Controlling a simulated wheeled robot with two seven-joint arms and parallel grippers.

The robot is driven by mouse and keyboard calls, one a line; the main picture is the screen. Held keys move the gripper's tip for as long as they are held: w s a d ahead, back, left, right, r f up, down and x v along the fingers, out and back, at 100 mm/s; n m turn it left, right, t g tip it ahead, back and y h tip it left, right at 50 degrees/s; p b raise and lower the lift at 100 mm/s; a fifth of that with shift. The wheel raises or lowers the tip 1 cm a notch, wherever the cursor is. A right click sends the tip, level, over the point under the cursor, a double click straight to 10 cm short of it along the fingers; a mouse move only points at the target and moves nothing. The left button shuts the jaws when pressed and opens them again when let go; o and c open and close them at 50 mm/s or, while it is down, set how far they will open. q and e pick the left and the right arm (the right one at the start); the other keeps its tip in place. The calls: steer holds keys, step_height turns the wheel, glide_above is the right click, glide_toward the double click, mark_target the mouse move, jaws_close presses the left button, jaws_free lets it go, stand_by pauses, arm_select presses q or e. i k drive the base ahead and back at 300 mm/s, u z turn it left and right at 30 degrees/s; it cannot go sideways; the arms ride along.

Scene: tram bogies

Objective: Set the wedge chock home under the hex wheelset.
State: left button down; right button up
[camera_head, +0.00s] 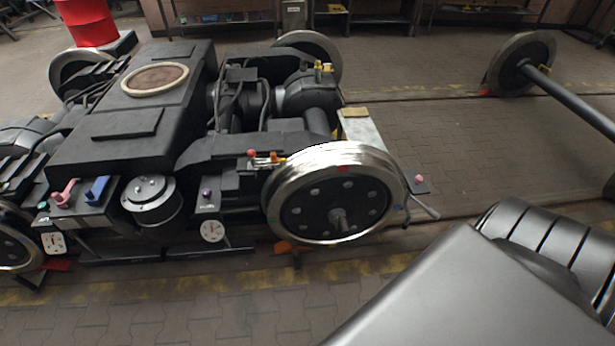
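A tram bogie (128,128) stands on the floor track. Its nearest wheel (335,196) has a shiny rim and a dark, bolted face with a central stub. An orange wedge-like piece (287,247) sits low at this wheel's left foot; I cannot tell whether it touches the tread. A red wedge-like piece (57,264) lies by the wheel at the left edge. A separate wheelset (522,63) with a long axle stands at the upper right, with a small red piece (486,93) at its foot. I cannot tell which wheelset is the hex one. Neither gripper is in view.
Pink (65,192) and blue (97,189) clips sit on the bogie's left side. A grey plate (362,133) stands behind the near wheel. A red drum (88,22) stands at the back left. Paved floor is clear in front and at centre right. My grey body parts cover the lower right.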

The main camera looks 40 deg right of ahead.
mark_target(283, 247)
steer(key=z, duration=1.05)
steer(key=i, duration=0.15)
steer(key=z, duration=2)
steer(key=i, duration=1.1)
steer(key=u, duration=1.9)
steer(key=i, duration=0.25)
steer(key=u, duration=0.1)
